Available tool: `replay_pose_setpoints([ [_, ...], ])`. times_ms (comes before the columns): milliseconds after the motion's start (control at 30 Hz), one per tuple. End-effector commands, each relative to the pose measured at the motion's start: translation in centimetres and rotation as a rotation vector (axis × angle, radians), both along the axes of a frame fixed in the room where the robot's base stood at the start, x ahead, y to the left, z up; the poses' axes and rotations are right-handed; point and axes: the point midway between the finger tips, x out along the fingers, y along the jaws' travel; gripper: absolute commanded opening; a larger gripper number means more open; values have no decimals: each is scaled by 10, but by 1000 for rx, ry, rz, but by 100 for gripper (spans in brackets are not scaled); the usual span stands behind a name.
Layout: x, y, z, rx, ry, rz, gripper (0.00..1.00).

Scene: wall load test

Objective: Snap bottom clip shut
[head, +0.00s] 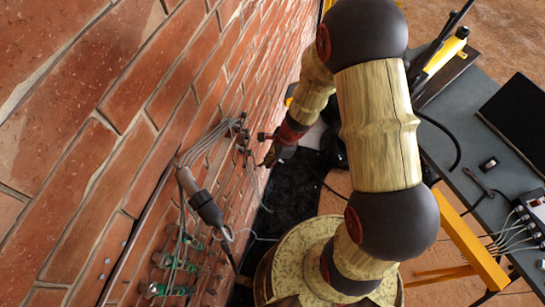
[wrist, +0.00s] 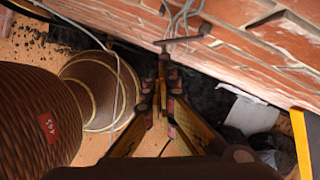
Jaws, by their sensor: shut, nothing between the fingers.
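Small dark fittings (head: 243,137) on the wall are near my gripper in the head view. Several green clip-like parts (head: 175,263) with wires are on the wall at the lower left, apart from my gripper. I cannot tell which part is the bottom clip or whether it is shut.
A grey cable with a dark connector (head: 200,200) hangs along the brick wall (head: 100,110). A dark table (head: 465,175) with devices and wires is at the right. A brown ribbed round object (wrist: 45,115) fills the wrist view's left. White sheets (wrist: 248,112) lie at right.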

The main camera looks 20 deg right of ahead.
Motion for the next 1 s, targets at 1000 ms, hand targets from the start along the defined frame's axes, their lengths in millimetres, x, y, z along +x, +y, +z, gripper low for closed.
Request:
replay_pose_setpoints([
  [1000,7,21,0,1,-1,-217,0],
])
